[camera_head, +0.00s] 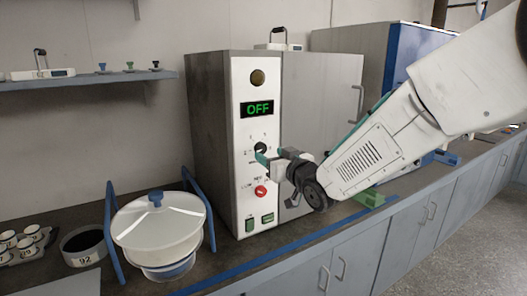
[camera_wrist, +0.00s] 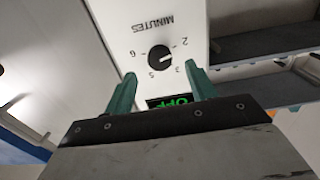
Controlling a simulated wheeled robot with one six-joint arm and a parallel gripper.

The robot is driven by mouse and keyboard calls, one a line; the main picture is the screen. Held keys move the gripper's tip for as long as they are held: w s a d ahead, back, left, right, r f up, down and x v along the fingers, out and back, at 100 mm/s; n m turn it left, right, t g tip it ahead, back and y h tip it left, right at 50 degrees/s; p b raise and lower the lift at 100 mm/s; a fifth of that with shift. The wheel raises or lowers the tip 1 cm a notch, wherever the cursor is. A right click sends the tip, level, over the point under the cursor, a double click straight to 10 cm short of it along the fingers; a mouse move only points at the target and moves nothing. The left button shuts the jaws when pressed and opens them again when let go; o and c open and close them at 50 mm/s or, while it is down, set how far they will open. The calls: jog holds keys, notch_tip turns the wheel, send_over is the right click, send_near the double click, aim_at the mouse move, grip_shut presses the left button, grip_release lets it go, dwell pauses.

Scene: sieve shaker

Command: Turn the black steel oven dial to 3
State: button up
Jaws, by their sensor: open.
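The black oven dial (camera_head: 260,148) is on the white front panel of the grey oven, below the green OFF display (camera_head: 257,109). In the wrist view the dial (camera_wrist: 159,59) appears upside down, with MINUTES lettering and the numbers 2, 3, 5 and 6 around it. A small light mark on the dial faces right, roughly between 2 and 3; its exact aim is hard to tell. My gripper (camera_head: 264,158) is at the panel just by the dial. In the wrist view my gripper (camera_wrist: 160,72) is open, teal fingers apart, the dial between and beyond their tips.
A red knob (camera_head: 260,191) sits below the dial, with green switches (camera_head: 267,218) lower down. A lidded white vessel (camera_head: 158,222) with blue side posts stands left of the oven. A blue-edged cabinet (camera_head: 360,45) stands behind my arm.

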aim_at(262, 150)
jog(key=x, duration=0.5)
jog(key=c, duration=1)
jog(key=shift+m, duration=0.4)
jog(key=m, duration=1.2)
jog(key=shift+m, duration=0.4)
